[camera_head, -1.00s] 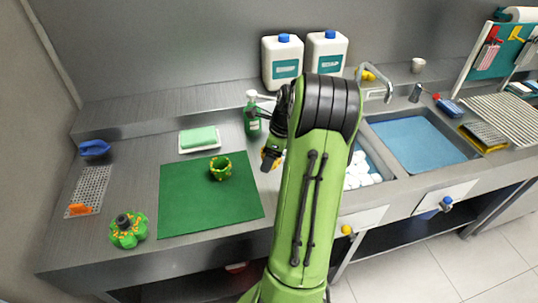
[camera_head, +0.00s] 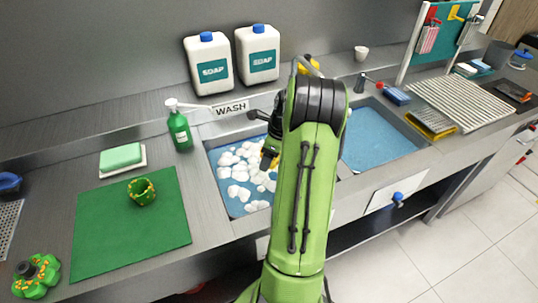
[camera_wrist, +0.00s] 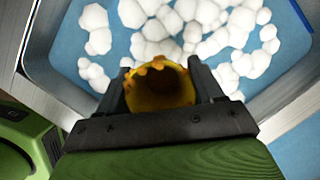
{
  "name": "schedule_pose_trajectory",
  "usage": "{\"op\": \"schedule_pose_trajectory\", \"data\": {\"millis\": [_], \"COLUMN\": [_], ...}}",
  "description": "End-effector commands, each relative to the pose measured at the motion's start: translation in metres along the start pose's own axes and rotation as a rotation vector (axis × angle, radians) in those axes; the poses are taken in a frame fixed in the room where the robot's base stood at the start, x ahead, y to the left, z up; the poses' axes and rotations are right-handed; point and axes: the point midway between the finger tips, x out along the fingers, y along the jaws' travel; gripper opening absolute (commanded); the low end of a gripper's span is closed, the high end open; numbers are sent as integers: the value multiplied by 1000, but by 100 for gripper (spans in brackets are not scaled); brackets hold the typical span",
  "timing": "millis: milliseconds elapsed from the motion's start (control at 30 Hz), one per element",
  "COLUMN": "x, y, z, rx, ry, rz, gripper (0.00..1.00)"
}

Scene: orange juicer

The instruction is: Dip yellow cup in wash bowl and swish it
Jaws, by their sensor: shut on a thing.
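The yellow cup (camera_wrist: 160,88) is held between the two fingers of my gripper (camera_wrist: 160,95) in the wrist view. Its opening with a wavy orange rim faces the wrist camera. In the head view, my gripper (camera_head: 270,155) is over the wash bowl, and the cup shows only as a small yellow patch by the fingers. The wash bowl (camera_head: 226,185) is a sunken blue basin with white foam clumps, under a WASH label. It also fills much of the wrist view (camera_wrist: 75,45). I cannot tell whether the cup touches the water.
A second blue basin (camera_head: 375,140) lies to the right, partly behind my arm. A green bottle (camera_head: 180,132) stands left of the wash bowl. A green mat (camera_head: 110,235) bears a green ring-shaped piece (camera_head: 142,191). Soap jugs (camera_head: 208,65) stand behind. A faucet (camera_head: 306,66) rises behind my arm.

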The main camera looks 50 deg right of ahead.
Motion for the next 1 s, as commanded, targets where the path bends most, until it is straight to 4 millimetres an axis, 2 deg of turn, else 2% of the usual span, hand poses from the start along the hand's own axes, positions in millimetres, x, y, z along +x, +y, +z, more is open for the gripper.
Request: {"op": "schedule_pose_trajectory", "data": {"millis": [33, 700, 833, 1000], "x": [16, 114, 129, 134], "y": [0, 1, 0, 0], "z": [-4, -31, -35, -37], "rx": [-1, -1, -1, -1], "ry": [0, 0, 0, 0], "rz": [0, 1, 0, 0], "gripper": [37, 37, 37, 37]}}
